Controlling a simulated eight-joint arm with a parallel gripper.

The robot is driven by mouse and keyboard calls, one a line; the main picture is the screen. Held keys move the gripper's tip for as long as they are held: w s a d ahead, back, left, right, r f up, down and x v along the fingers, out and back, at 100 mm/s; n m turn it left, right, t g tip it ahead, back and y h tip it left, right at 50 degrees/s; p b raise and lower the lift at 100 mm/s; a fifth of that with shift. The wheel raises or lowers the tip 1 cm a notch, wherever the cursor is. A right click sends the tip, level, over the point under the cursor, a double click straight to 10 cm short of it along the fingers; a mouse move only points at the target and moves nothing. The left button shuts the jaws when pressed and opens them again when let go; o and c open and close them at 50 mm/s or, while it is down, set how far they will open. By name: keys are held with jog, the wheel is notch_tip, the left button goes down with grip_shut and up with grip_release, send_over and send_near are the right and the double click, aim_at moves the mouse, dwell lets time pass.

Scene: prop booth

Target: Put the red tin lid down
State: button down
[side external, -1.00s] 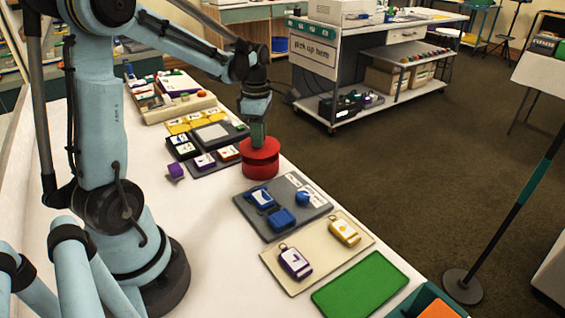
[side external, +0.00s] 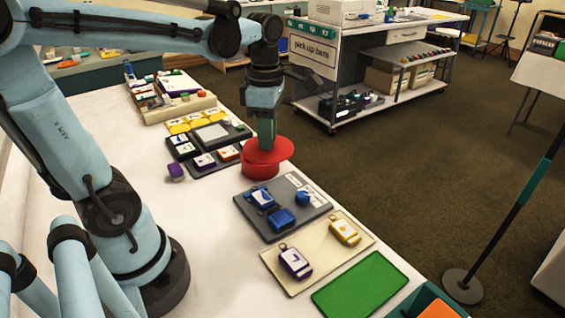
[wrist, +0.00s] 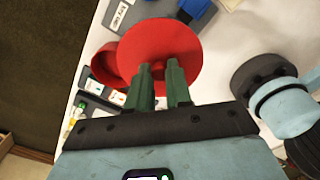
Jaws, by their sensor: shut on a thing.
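The red tin lid (side external: 281,150) is a flat red disc in the side view, with its knob in my gripper (side external: 266,141). The lid is a little tilted and sits off-centre to the right over the red tin (side external: 259,171); I cannot tell whether they touch. The tin stands on the white table. In the wrist view the lid (wrist: 160,45) is at my fingertips (wrist: 161,80), with its knob between the green fingers. The tin (wrist: 104,66) shows partly behind the lid, at its left, and the rest of it is hidden.
A grey tray (side external: 262,229) with blue items lies in front of the tin. A cream tray (side external: 320,250) and a green mat (side external: 352,292) lie nearer. A dark tray (side external: 184,150) with small tiles and a purple block (side external: 175,171) are at the left. Bare white table (side external: 200,235) lies left of the grey tray.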

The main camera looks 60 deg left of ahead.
jog(key=s+f, duration=0.4)
jog(key=s, duration=0.3)
jog(key=a+f, duration=0.2)
jog(key=a, duration=0.1)
jog(key=s+a+f, duration=0.1)
jog(key=a+f, duration=0.1)
jog(key=a, duration=0.2)
jog(key=a+f, duration=0.2)
jog(key=a, duration=0.2)
jog(key=shift+s+f, duration=0.2)
jog(key=shift+s, duration=0.05)
jog(key=shift+f, duration=1.95)
jog(key=shift+f, duration=0.15)
jog(key=c, duration=1)
grip_release()
jog(key=shift+c, duration=0.2)
